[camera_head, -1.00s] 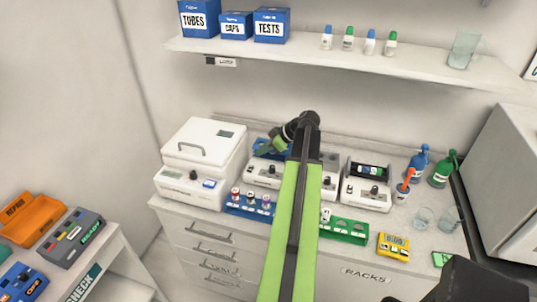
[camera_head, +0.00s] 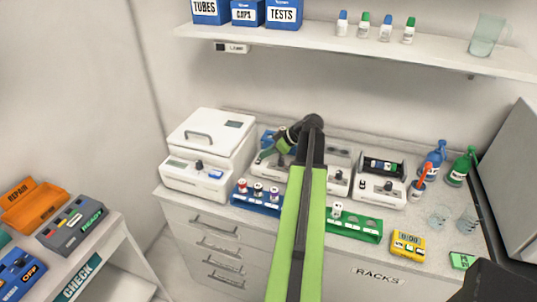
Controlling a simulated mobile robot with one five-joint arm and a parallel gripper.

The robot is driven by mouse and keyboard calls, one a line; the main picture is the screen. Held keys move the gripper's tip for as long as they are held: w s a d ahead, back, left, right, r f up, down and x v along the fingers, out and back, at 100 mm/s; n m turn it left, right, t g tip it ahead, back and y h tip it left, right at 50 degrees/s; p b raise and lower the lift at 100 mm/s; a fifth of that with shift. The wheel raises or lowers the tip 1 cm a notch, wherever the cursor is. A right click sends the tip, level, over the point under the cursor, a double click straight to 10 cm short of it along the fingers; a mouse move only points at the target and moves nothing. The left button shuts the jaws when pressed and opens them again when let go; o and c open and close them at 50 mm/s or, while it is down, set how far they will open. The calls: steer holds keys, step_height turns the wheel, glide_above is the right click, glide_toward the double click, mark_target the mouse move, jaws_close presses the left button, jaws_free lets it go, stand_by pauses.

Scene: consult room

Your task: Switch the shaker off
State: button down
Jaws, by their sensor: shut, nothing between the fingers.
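Another white device with a knob (camera_head: 339,172) stands to the right, partly behind my arm. A white device with a dark roller top (camera_head: 380,188) stands farther right.
A white lidded machine (camera_head: 210,145) stands left on the counter. In front are a blue rack (camera_head: 257,202) with vials, a green rack (camera_head: 355,228) and a yellow timer (camera_head: 408,244). Bottles (camera_head: 434,158) and glass beakers stand right. A shelf (camera_head: 350,52) hangs above.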

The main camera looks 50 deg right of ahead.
steer(key=shift+s+d+f, duration=0.1)
steer(key=shift+d+f, duration=0.05)
steer(key=shift+s+a+r+p, duration=0.1)
steer(key=shift+a+r+p, duration=0.15)
steer(key=shift+a, duration=0.15)
steer(key=shift+s+a+r+p, duration=0.1)
steer(key=shift+a+p, duration=0.1)
steer(key=shift+a, duration=0.15)
steer(key=r+p, duration=0.5)
steer(key=shift+w+d, duration=0.3)
steer(key=d+f+p+v, duration=0.1)
steer(key=p+v, duration=0.4)
steer(key=v, duration=0.4)
steer(key=shift+s+d+r+p, duration=0.2)
steer(key=shift+s+d+p, duration=0.1)
steer(key=shift+p, duration=0.1)
